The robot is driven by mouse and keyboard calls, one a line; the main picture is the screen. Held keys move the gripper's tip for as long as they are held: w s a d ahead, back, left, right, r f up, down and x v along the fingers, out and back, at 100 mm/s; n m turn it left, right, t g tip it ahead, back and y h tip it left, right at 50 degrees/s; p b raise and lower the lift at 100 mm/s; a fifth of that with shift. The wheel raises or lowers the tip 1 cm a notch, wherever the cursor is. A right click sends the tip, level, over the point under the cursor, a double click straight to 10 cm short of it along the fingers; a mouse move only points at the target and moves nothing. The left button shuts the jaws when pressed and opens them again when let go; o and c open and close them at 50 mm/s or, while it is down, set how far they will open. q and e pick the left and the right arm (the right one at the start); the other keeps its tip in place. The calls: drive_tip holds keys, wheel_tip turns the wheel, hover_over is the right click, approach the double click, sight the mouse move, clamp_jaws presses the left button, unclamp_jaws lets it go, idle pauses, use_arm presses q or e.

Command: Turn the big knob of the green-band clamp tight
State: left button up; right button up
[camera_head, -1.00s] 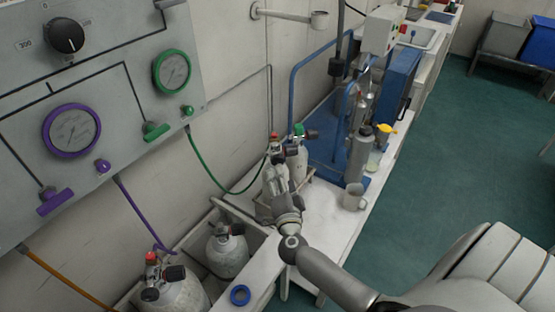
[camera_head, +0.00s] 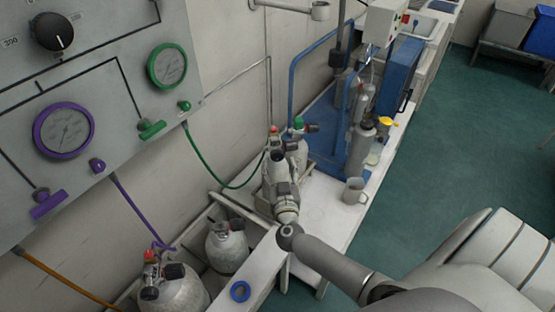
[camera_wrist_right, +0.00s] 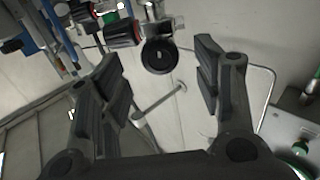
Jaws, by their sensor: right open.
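The green-band clamp (camera_head: 299,123) sits on top of a pale cylinder at the near end of the bench, and the green hose (camera_head: 225,186) runs toward it. My right gripper (camera_head: 277,152) is beside the cylinder. In the right wrist view its fingers (camera_wrist_right: 160,68) are open, with the knob seen between them. I cannot tell any contact. My left gripper is not in view.
A red-topped valve (camera_head: 274,140) stands close to my right gripper. Two cylinders (camera_head: 227,250) (camera_head: 177,293) stand in the rack below. A grey mug (camera_head: 354,190) is on the bench. The panel (camera_head: 100,95) fills the left.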

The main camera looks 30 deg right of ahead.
sight(277, 159)
drive_tip(key=shift+x, duration=2.15)
drive_tip(key=shift+c, duration=0.4)
drive_tip(key=c, duration=0.9)
